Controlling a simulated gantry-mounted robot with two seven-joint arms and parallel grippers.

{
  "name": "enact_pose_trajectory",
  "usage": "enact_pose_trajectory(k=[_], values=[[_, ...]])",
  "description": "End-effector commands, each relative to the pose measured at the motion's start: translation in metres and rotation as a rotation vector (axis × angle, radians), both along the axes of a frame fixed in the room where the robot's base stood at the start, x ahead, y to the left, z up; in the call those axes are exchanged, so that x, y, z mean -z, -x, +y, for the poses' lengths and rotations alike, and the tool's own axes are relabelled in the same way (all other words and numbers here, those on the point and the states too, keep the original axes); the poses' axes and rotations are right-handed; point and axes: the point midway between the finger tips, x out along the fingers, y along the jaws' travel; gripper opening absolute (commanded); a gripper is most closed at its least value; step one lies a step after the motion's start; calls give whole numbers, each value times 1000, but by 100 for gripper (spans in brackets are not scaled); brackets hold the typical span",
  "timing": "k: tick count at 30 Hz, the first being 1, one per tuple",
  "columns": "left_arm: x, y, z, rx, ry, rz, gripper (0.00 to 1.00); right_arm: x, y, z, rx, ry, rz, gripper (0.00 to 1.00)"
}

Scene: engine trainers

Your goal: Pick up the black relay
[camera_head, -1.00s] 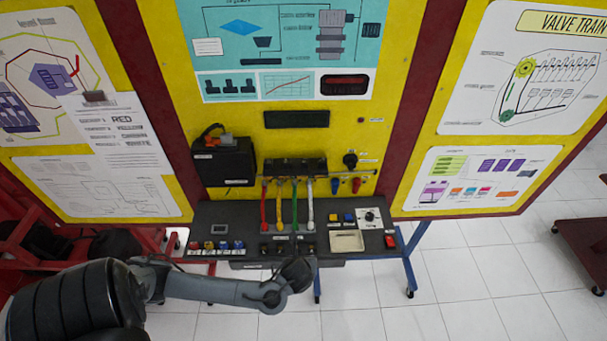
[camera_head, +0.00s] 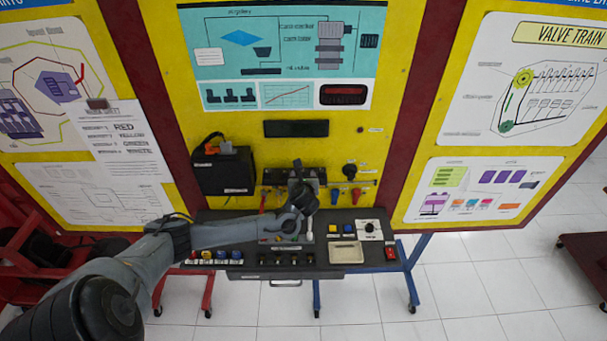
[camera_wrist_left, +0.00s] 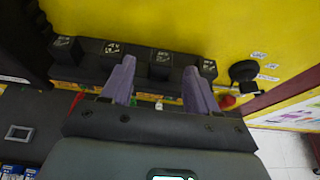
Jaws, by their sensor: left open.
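Several black relay cubes with white markings sit in a row on a dark ledge against the yellow panel in the left wrist view; one black relay (camera_wrist_left: 160,65) lies between my finger lines, with others to its left (camera_wrist_left: 112,52) and right (camera_wrist_left: 207,70). In the head view, the dark relay block (camera_head: 318,174) is partly hidden by my arm. My left gripper (camera_head: 298,170) is at this block; in the left wrist view its two purple-grey fingers (camera_wrist_left: 160,80) are apart with nothing held. Whether they touch a relay, I cannot tell. My right gripper is not in view.
A black box (camera_head: 223,172) is mounted left of the relays. A black knob (camera_head: 350,170) and blue and red plugs are to the right. The dark bench top (camera_head: 215,216) below carries buttons and a beige tray (camera_head: 346,252).

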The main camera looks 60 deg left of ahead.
Motion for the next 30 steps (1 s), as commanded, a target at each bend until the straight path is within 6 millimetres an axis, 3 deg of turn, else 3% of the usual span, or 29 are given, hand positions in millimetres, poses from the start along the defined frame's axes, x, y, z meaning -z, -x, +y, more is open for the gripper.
enact_pose_trajectory(k=[18, 28, 30], values=[[20, -26, 38, -1, 1, 0, 60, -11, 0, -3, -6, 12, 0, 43], [22, -29, 41, 1, 2, 1, 60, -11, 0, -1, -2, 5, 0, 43], [22, -29, 41, 1, 2, 1, 52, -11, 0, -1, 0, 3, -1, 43]])
